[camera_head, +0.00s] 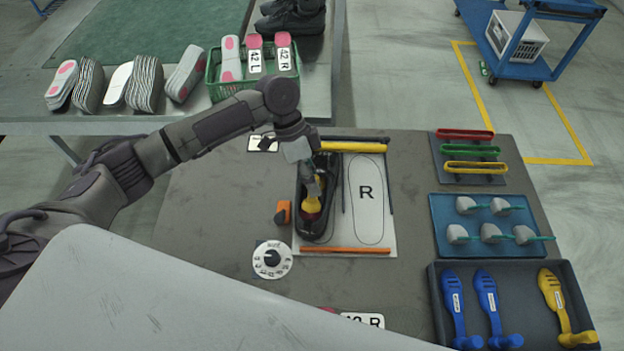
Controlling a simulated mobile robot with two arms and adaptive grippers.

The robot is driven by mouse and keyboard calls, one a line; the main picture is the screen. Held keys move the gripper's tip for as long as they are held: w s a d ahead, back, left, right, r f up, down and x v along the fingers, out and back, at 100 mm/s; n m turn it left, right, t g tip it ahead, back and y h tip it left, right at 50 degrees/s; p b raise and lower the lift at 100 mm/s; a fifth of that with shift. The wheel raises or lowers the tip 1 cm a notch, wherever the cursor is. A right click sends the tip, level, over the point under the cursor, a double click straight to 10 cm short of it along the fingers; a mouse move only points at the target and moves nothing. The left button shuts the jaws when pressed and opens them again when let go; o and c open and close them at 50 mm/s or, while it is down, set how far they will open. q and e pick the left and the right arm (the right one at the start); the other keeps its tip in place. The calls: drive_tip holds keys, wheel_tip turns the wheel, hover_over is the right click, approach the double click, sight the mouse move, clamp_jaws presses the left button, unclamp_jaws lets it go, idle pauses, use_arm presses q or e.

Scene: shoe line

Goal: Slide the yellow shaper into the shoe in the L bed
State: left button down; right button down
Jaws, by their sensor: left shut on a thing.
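A black shoe (304,225) lies in the left bed of the board, beside the bed marked R. A yellow shaper (313,205) shows at the shoe's opening, with a dark red patch just below it. My left gripper (312,187) reaches down over the shoe and is shut on the yellow shaper. The shaper's far part is hidden by the gripper and the shoe. My right gripper is not in view.
A yellow bar (352,147) and an orange bar (345,250) edge the board. A size dial (272,259) and an orange block (283,212) sit left of it. Right are a dark tray (517,290) with blue and yellow shapers and a blue tray (482,222).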

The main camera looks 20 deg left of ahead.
use_arm(q)
drive_tip(key=shift+s+f+t, duration=0.4)
drive_tip(key=shift+f+t, duration=0.3)
drive_tip(key=shift+f, duration=0.15)
drive_tip(key=shift+f+m+t+y+b, duration=0.35)
drive_tip(key=shift+f+t+b, duration=0.25)
drive_tip(key=shift+f+t, duration=0.95)
drive_tip(key=shift+f+g, duration=0.3)
drive_tip(key=shift+g, duration=0.05)
drive_tip(key=c, duration=0.9)
unclamp_jaws()
drive_tip(key=shift+r+p, duration=1.5)
drive_tip(key=shift+p, duration=0.45)
